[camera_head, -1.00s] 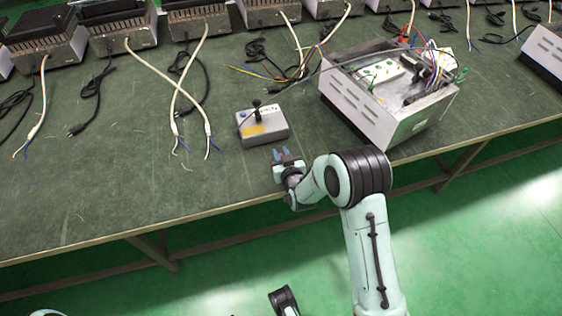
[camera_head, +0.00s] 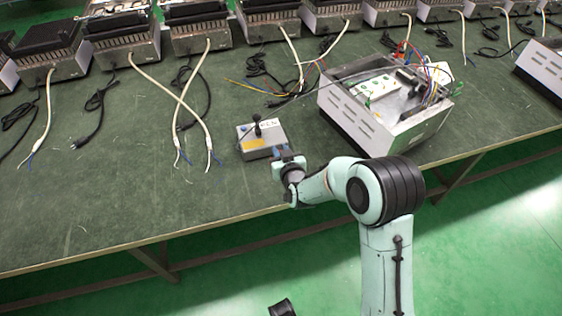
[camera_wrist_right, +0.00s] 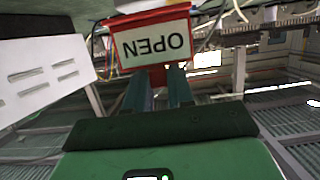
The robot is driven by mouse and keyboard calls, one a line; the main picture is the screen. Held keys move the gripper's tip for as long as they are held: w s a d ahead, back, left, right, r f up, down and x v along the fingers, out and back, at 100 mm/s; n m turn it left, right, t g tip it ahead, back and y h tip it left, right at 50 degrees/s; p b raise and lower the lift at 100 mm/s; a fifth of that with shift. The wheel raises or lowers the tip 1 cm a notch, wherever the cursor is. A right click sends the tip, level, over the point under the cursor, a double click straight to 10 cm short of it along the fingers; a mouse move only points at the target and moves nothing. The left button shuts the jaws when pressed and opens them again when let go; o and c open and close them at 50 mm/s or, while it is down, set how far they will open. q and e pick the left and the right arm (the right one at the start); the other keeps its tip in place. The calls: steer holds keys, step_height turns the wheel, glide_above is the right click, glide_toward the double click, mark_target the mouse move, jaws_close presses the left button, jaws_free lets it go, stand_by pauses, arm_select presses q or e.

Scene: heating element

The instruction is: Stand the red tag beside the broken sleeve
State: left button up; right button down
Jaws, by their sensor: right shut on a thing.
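The red tag (camera_wrist_right: 153,17) carries a white panel reading OPEN, upside down in the right wrist view. My right gripper (camera_wrist_right: 157,80) is shut on its red lower part. In the head view my right gripper (camera_head: 287,156) is at the front of the bench, by the right front corner of the grey box; the tag cannot be made out there. White cables with sleeved ends (camera_head: 211,152) and bare blue and white wires lie left of the box. I cannot tell which sleeve is the broken one.
The grey box (camera_head: 256,143) has a black knob and yellow label. An opened white appliance (camera_head: 360,124) with loose wires stands to the right. Several heaters (camera_head: 125,48) and cords line the back. The green bench (camera_head: 110,195) is clear at front left.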

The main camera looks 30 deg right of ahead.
step_height(320, 180, up, 11)
steer(key=p, duration=0.3)
arm_select(q)
step_height(320, 180, up, 14)
steer(key=g+p, duration=0.1)
steer(key=p, duration=1)
steer(key=shift+s+d, duration=0.3)
steer(key=shift+s, duration=0.15)
arm_select(e)
steer(key=s+a+n+y, duration=0.2)
steer(key=s+a, duration=0.3)
steer(key=a, duration=0.7)
steer(key=shift+a+n+y, duration=0.25)
steer(key=shift+n+y, duration=0.15)
steer(key=shift+y, duration=0.2)
arm_select(q)
steer(key=shift+d+f, duration=0.1)
arm_select(e)
steer(key=shift+d+r, duration=0.1)
steer(key=shift+r, duration=0.05)
